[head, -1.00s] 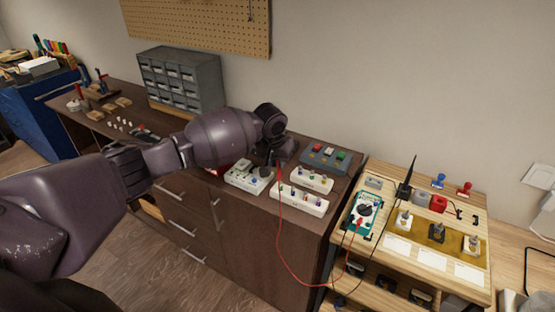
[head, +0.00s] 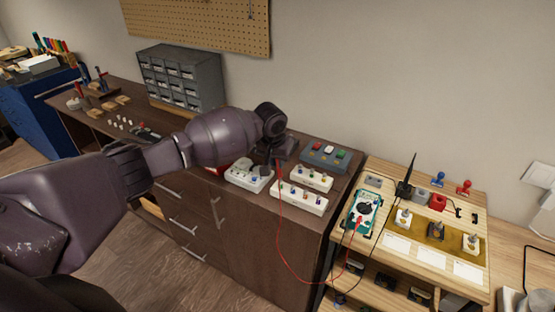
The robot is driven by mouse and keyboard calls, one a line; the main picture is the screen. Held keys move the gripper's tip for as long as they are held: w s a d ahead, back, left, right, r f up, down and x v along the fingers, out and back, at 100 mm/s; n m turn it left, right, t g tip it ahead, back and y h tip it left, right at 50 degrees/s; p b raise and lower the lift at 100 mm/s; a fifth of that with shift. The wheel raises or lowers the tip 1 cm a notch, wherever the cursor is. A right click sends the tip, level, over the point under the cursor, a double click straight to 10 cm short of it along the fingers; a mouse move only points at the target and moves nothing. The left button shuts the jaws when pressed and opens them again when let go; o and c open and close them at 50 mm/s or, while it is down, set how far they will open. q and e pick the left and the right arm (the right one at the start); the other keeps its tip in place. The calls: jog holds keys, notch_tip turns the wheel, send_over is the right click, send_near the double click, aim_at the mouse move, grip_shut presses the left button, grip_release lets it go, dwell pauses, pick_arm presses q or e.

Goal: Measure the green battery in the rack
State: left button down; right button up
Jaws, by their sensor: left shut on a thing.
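A dark grey rack (head: 325,156) sits at the back right of the brown cabinet top. It holds small red, white and green pieces; the green battery (head: 341,155) is at its right. My left gripper (head: 279,163) is over the cabinet top, left of the rack and apart from it. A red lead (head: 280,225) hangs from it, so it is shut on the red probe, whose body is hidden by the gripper. The lead loops down to the teal multimeter (head: 364,209) on the wooden bench. A black probe (head: 410,177) stands upright behind the multimeter. My right gripper is out of view.
White blocks with small coloured parts (head: 299,198) lie in front of the rack. A grey drawer cabinet (head: 180,78) stands at the back left. Red and blue stamp-like objects (head: 439,180) stand on the wooden bench (head: 400,268). The red lead hangs across the cabinet front.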

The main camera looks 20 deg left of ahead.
pick_arm(q)
jog(key=shift+f, duration=0.5)
dwell(3.2)
jog(key=shift+w+v, duration=0.25)
jog(key=shift+v, duration=0.75)
jog(key=shift+w+v, duration=0.25)
jog(key=shift+v, duration=0.7)
jog(key=shift+w+v, duration=0.2)
jog(key=shift+v, duration=0.8)
